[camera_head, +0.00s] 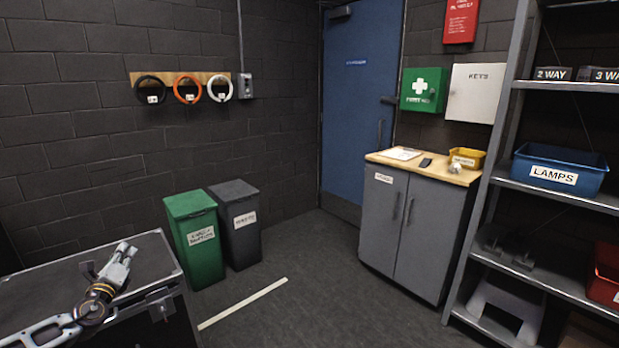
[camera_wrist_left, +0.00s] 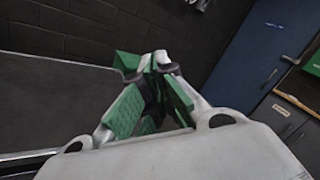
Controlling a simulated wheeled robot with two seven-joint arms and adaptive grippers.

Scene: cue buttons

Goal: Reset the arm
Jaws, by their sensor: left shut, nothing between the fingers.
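My left arm comes in from the lower left in the head view. Its gripper (camera_head: 127,250) is shut and empty, held above the black case top (camera_head: 40,287) near its right end. In the left wrist view the gripper (camera_wrist_left: 155,62) has green pads and its fingertips are together, with nothing between them. My right gripper is in neither view. No cue buttons show in either view.
Green (camera_head: 195,240) and dark grey (camera_head: 237,222) bins stand behind the case. A grey cabinet (camera_head: 408,225) stands by the blue door (camera_head: 357,90). Shelving with a blue lamps bin (camera_head: 560,168) is at the right. The middle floor is clear, with a white line (camera_head: 243,303).

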